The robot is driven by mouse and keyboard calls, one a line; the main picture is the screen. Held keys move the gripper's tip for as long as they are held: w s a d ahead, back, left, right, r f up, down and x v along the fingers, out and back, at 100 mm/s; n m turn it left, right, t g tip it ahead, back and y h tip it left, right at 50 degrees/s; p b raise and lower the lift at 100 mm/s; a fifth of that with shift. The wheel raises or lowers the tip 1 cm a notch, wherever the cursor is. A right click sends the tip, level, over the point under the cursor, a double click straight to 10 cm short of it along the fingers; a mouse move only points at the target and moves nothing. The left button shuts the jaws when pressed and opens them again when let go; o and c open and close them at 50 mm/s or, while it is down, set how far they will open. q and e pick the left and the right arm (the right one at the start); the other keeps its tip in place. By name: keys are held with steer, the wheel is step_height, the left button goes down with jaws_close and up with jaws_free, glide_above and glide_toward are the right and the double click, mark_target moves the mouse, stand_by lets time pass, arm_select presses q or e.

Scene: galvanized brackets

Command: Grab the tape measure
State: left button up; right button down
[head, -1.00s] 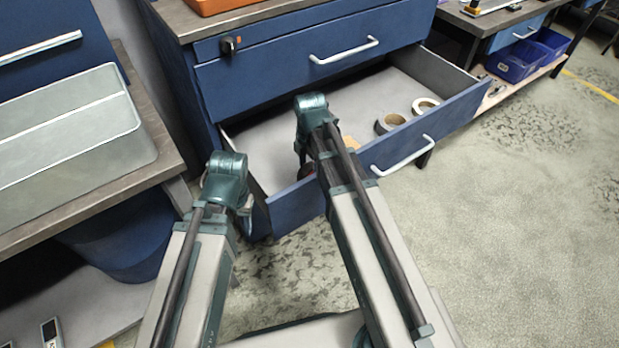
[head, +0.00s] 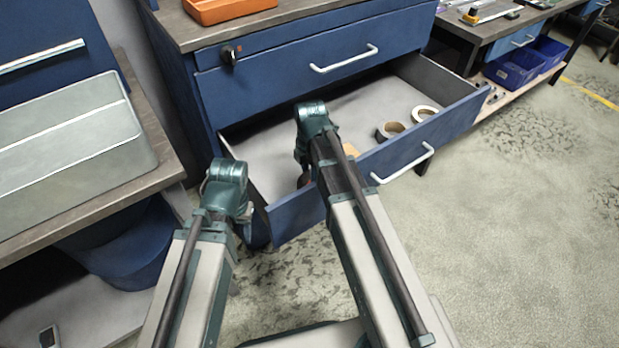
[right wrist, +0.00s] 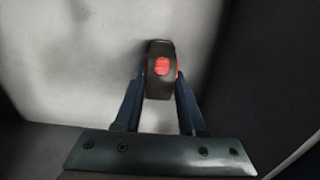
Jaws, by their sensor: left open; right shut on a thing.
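The tape measure (right wrist: 160,72) is dark with a red button and shows in the right wrist view, over the pale drawer floor. My right gripper (right wrist: 161,88) is shut on it, one blue finger on each side. In the head view my right gripper reaches down into the open drawer (head: 260,150), near its left front; a dark bit of the tape measure (head: 304,180) shows beside the wrist, the rest hidden by my arm. My left gripper (head: 246,214) is open and empty, outside the drawer's left front corner, its fingers mostly hidden by its wrist.
Two tape rolls, one dark (head: 388,130) and one pale (head: 425,112), lie in the drawer's right part. A tan piece (head: 351,149) lies near its front. A workbench with a grey case (head: 70,150) stands left. The floor at right is clear.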

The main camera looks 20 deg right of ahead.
mark_target(309, 174)
steer(key=shift+r, duration=0.15)
step_height(309, 174, up, 10)
steer(key=p, duration=1)
